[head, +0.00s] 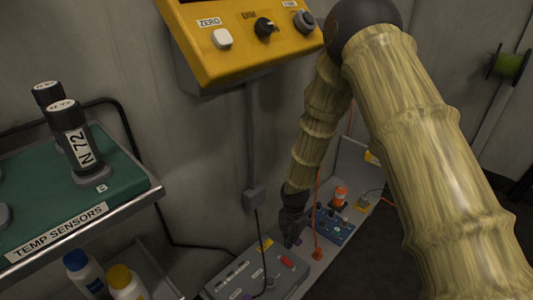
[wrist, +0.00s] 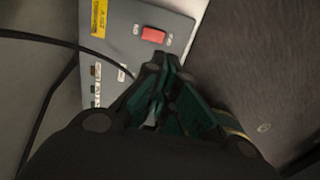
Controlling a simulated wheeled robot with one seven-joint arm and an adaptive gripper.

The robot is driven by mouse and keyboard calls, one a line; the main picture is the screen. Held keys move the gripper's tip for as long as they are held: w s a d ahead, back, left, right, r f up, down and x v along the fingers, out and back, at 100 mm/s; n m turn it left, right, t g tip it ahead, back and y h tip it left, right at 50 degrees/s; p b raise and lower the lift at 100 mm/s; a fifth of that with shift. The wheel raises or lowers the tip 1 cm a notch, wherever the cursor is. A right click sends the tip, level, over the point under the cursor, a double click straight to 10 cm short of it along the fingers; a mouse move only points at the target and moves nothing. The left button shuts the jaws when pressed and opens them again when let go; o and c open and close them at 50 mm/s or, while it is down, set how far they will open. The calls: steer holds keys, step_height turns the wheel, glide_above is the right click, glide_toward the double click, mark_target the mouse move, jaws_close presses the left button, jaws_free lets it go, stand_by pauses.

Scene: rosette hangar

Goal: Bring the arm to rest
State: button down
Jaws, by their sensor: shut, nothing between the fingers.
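My arm comes in from the right in the head view and bends down at a dark elbow. My gripper (head: 291,238) hangs low over the shelf with the grey box. In the wrist view my gripper (wrist: 163,65) shows dark green fingers that are shut and empty. The fingertips are near the red switch (wrist: 153,35) of the grey box (wrist: 120,60); I cannot tell whether they touch it. In the head view the grey box (head: 238,284) stands left of and below the gripper.
A yellow panel (head: 235,60) with knobs is on the wall. A green tray (head: 125,190) labelled TEMP SENSORS holds black cylinders (head: 72,140) at left. Bottles (head: 125,282) stand below it. A blue box (head: 335,226), an orange object (head: 340,195) and cables (head: 317,215) are near the gripper.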

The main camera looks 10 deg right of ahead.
steer(key=s+d+f+m, duration=0.1)
steer(key=s+f+m, duration=0.3)
steer(key=s+m, duration=0.15)
steer(key=s+f+m+y, duration=0.1)
steer(key=s+f+m, duration=0.25)
steer(key=s, duration=0.35)
steer(key=s+d+f+m, duration=0.1)
steer(key=s+f+m, duration=0.2)
steer(key=s+m, duration=0.3)
steer(key=s+d+f+m+h, duration=0.1)
steer(key=s+d+m, duration=0.1)
steer(key=s+m, duration=0.55)
steer(key=s+d+m, duration=0.3)
steer(key=s+m, duration=0.1)
steer(key=s, duration=0.6)
step_height(320, 180, up, 30)
steer(key=p, duration=3)
steer(key=shift+a+f, duration=0.15)
steer(key=shift+s, duration=0.15)
